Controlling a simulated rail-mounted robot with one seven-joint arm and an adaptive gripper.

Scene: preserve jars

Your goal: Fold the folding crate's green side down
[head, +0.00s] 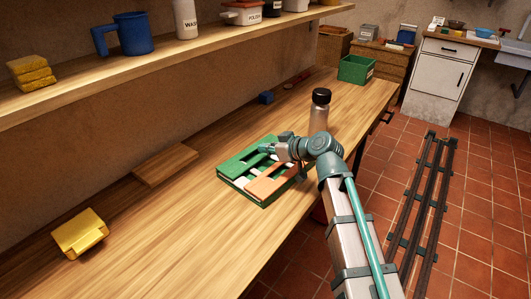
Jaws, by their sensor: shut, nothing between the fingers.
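The folding crate (228,180) lies on the wooden bench in the middle of the head view. It looks low and nearly flat, with a green frame. An orange side (268,187) lies folded inward over its right part. A green side (238,163) lies at the left and back, and it looks low or flat too; its exact angle is hard to tell. Pale slats show between them. My gripper (263,148) is shut and empty, over the back part of the crate by the green side. I cannot tell whether it touches it. My arm hides the crate's back right corner.
A steel bottle with a black cap (319,112) stands close behind my wrist. A wooden board (166,164) and a yellow object (80,234) lie to the left. A green box (356,69) stands at the far end. A shelf (180,66) overhangs the bench's back.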

